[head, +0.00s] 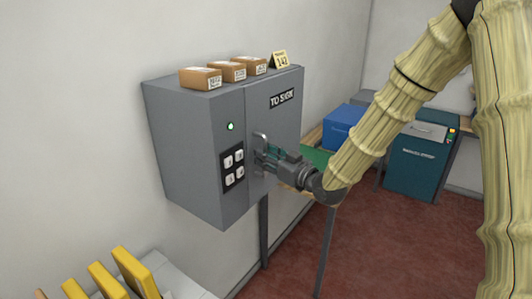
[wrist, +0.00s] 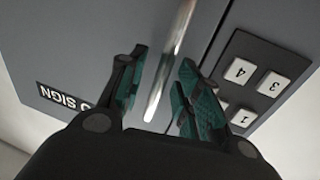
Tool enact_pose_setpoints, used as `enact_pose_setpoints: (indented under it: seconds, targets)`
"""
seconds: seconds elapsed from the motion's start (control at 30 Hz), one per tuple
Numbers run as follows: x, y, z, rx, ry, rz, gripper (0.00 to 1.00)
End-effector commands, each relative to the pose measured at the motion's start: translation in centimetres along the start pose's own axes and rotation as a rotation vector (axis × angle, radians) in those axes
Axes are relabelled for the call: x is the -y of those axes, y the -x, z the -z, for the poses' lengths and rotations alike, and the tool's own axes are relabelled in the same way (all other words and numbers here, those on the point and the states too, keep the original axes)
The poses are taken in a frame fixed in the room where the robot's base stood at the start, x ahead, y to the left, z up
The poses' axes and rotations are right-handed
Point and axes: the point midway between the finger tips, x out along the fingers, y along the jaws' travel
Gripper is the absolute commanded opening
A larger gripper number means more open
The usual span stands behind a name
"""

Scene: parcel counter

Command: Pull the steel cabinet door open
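The steel cabinet (head: 190,140) is a grey box on the wall. Its door (head: 285,125), marked "TO SIGN", looks shut in the head view; it also shows in the wrist view (wrist: 90,50). A bright metal bar handle (wrist: 168,65) stands upright near the door's left edge; its upper part shows in the head view (head: 260,138). My gripper (head: 262,158) is at the handle. In the wrist view, my gripper (wrist: 160,90) has its teal-padded fingers apart, one on each side of the handle, with gaps visible between pads and bar.
A keypad (head: 232,165) and a green light (head: 231,126) are left of the door. Small cartons (head: 227,71) and a yellow number card (head: 280,60) stand on top. A table, blue box (head: 343,123) and teal machine (head: 412,165) are to the right. Yellow items (head: 135,272) are at lower left.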

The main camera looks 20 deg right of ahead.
Motion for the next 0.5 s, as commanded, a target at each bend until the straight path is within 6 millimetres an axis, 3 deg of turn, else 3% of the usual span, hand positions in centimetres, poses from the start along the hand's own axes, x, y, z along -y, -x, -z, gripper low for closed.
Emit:
enact_pose_setpoints:
  seconds: [0.4, 0.5]
  targets:
    - [-0.01, -0.66, -0.08, 0.001, -0.001, -0.001, 0.34]
    - [-0.02, -0.65, -0.08, 0.001, -0.001, -0.001, 0.17]
